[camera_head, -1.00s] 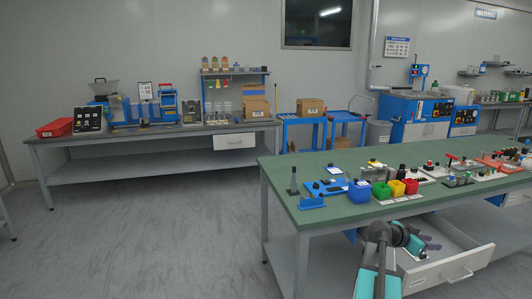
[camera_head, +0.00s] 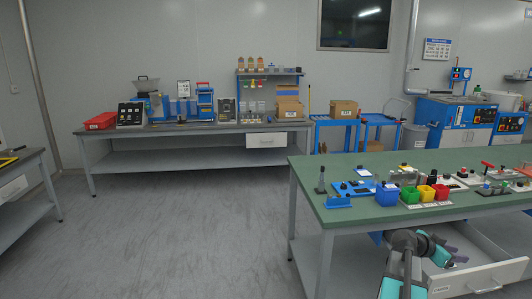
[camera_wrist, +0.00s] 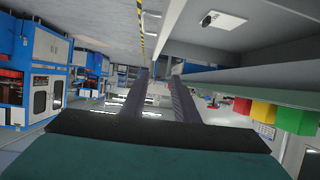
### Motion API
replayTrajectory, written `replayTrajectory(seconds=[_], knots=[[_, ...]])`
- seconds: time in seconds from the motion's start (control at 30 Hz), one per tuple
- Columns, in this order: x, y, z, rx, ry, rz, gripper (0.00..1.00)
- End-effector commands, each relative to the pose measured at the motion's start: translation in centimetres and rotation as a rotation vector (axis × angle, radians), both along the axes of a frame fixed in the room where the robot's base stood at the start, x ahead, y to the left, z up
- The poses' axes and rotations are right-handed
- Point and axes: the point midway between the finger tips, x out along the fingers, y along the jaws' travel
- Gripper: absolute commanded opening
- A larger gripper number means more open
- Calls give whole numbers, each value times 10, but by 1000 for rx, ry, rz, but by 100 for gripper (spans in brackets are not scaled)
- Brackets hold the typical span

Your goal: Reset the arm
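My arm shows at the lower right of the head view, folded low beside the green-topped table (camera_head: 440,165). My gripper (camera_head: 462,256) is at the open drawer (camera_head: 478,281) under that table, with its dark purple fingers over the drawer area. In the wrist view the two fingers of my gripper (camera_wrist: 160,95) stand apart with nothing between them. The wrist picture is upside down.
A grey bench (camera_head: 200,130) runs along the back wall. The floor (camera_head: 180,230) at left is clear.

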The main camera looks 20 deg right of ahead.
Motion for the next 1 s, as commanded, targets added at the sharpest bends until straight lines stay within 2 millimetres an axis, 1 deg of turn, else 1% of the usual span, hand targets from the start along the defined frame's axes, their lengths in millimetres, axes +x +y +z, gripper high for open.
replayTrajectory(seconds=[0.03, 0.17, 0.27, 0.37, 0.5, 0.57, 0.6, 0.67, 0.7, 0.77, 0.83, 0.97, 1.0], knots=[[8, 5, -3, 5, 5, 12, 27], [27, 17, -13, 19, 16, 43, 27], [45, 30, -25, 33, 30, 73, 27], [67, 50, -41, 53, 50, 113, 27], [101, 89, -74, 96, 83, 183, 27], [115, 108, -90, 120, 95, 212, 27], [123, 121, -100, 136, 101, 231, 27], [134, 141, -117, 163, 113, 259, 27], [140, 155, -129, 182, 120, 275, 27], [148, 177, -146, 213, 134, 301, 27], [156, 203, -167, 251, 154, 332, 27], [164, 252, -204, 324, 203, 390, 27], [164, 268, -216, 348, 220, 406, 27]])
